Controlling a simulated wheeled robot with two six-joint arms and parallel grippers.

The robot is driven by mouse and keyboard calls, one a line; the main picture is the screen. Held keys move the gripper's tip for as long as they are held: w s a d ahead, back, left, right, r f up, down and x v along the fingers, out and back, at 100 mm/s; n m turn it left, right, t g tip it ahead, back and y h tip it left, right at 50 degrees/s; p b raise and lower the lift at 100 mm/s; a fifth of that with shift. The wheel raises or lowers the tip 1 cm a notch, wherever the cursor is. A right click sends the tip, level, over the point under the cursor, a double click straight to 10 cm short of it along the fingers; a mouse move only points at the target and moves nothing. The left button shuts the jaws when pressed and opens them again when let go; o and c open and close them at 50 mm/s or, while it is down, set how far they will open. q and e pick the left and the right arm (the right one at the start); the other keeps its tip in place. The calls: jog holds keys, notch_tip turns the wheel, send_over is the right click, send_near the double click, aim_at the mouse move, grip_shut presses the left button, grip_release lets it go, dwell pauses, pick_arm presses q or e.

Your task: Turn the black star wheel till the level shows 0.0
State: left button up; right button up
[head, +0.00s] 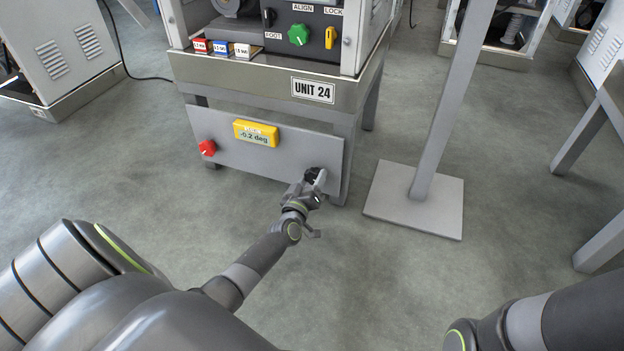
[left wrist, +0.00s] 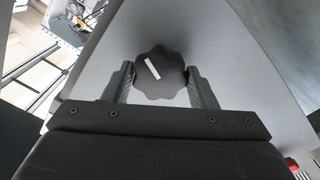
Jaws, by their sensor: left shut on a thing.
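The black star wheel (head: 313,175) sits at the lower right of the grey front panel under UNIT 24. The fingers also show in the left wrist view (left wrist: 161,86). The yellow level (head: 256,133) on the panel reads -0.2 deg. My right gripper is out of the picture; only part of the right arm shows at the lower right.
A red knob (head: 207,148) is at the panel's left end. Above are a green ALIGN knob (head: 299,34) and a yellow LOCK switch (head: 330,38). A grey post on a square floor plate (head: 440,208) stands just right of the unit. The floor in front is clear.

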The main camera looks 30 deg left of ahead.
pick_arm(q)
jog(key=shift+n, duration=1)
jog(key=o, duration=1)
jog(key=shift+c, duration=0.2)
